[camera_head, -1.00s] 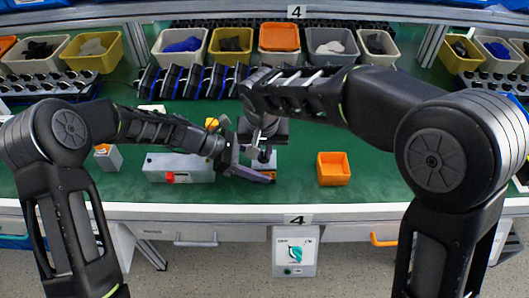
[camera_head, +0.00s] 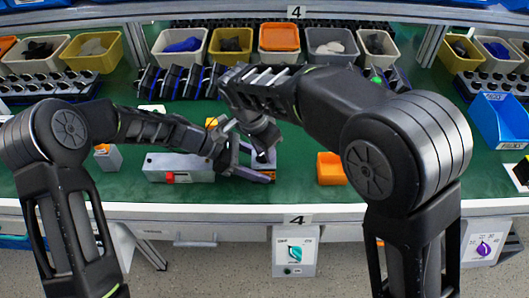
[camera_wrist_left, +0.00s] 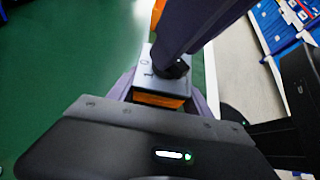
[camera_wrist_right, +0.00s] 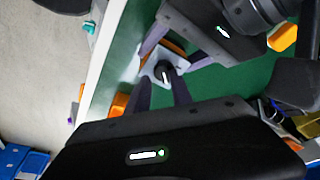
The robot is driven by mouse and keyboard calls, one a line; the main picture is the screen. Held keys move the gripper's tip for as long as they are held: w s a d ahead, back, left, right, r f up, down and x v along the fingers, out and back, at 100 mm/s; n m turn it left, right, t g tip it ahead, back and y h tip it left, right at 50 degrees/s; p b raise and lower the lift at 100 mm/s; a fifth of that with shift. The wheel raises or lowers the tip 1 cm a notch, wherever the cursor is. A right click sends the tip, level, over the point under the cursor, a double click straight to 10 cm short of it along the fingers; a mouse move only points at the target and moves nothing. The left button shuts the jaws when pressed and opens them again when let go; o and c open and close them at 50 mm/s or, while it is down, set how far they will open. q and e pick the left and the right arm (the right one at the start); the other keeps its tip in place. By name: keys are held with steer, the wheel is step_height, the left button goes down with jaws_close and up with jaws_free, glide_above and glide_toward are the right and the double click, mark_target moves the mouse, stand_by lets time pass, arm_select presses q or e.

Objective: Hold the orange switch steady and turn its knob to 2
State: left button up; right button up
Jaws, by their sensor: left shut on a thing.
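The orange switch shows in the left wrist view as an orange body (camera_wrist_left: 158,101) with a light grey top plate. Its black knob (camera_wrist_right: 165,72) with a white mark shows in the right wrist view. In the head view the grippers mostly hide the switch.
A grey box with a red button (camera_head: 178,168) lies left of the grippers. Black devices and filled bins line the back. Panels with a teal knob (camera_head: 295,253) and a purple knob (camera_head: 484,247) are on the front.

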mark_target(264, 158)
arm_select(q)
steer(key=shift+f, duration=0.1)
arm_select(e)
steer(key=shift+f, duration=0.1)
steer(key=shift+v, duration=0.85)
steer(key=shift+w+r, duration=0.2)
steer(key=shift+r, duration=1.6)
arm_select(q)
steer(key=o, duration=1.5)
steer(key=shift+c, duration=0.2)
steer(key=v, duration=1.2)
